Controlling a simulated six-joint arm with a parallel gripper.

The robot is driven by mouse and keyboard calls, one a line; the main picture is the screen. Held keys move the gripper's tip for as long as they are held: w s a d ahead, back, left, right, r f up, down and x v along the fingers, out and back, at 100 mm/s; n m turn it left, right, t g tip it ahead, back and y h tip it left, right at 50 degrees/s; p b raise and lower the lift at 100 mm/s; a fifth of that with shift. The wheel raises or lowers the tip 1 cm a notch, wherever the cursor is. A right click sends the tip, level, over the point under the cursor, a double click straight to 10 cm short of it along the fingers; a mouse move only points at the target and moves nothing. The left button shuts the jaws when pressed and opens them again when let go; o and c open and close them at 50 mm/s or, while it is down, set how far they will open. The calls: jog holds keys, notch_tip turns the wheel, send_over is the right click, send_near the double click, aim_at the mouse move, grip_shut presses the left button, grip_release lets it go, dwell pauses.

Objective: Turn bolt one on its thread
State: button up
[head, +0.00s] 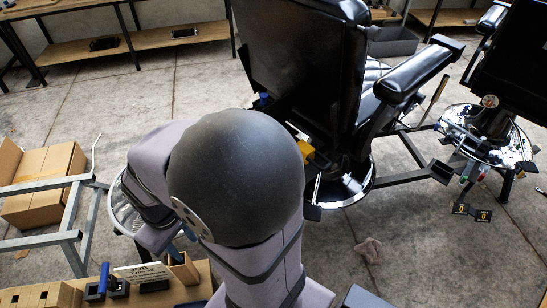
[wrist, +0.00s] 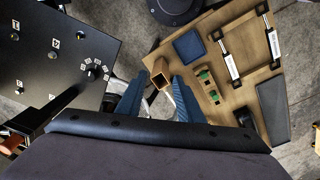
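My gripper (wrist: 158,79) shows in the wrist view as two blue fingers, spread apart with nothing seen between their tips. An open square wooden box (wrist: 161,73) stands on the wooden board just beyond the tips; I cannot tell if they touch it. I cannot tell which fitting, if any, is bolt one. In the head view my arm hides most of the gripper.
The wooden board (wrist: 212,112) holds a blue square pad (wrist: 189,46), green parts, metal bars and a dark tray (wrist: 273,108). In the head view, a black barber chair (head: 305,60) stands beyond my arm, a cardboard box (head: 45,180) at left.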

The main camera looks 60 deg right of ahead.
jog(key=w+d+f+n+h+b, duration=0.1)
jog(key=w+d+f+n+b, duration=0.15)
jog(key=d, duration=0.65)
jog(key=w+d+f+n+g+h+b, duration=0.1)
jog(key=w+d+f+n+b, duration=0.2)
jog(key=d, duration=0.6)
jog(key=w+d+f+n+b, duration=0.15)
jog(key=w+d, duration=0.25)
jog(key=d, duration=0.5)
jog(key=s+d+f+n+g+h+b, duration=0.1)
jog(key=s+d+f+n, duration=0.1)
jog(key=d, duration=0.6)
jog(key=s+d+f+n+g+h+b, duration=0.1)
jog(key=s+d+n+b, duration=0.15)
jog(key=d, duration=0.55)
jog(key=shift+w+a+f+p+x, duration=0.15)
jog(key=shift+p+x, duration=0.35)
jog(key=shift+x, duration=0.7)
jog(key=shift+w+a+f+p+x, duration=0.15)
jog(key=shift+p+x, duration=0.35)
jog(key=shift+x, duration=0.7)
jog(key=shift+w+a+r+p+x, duration=0.15)
jog(key=shift+p+x, duration=0.35)
jog(key=shift+x, duration=0.75)
jog(key=shift+s+f, duration=0.1)
jog(key=shift+y, duration=0.3)
grip_shut()
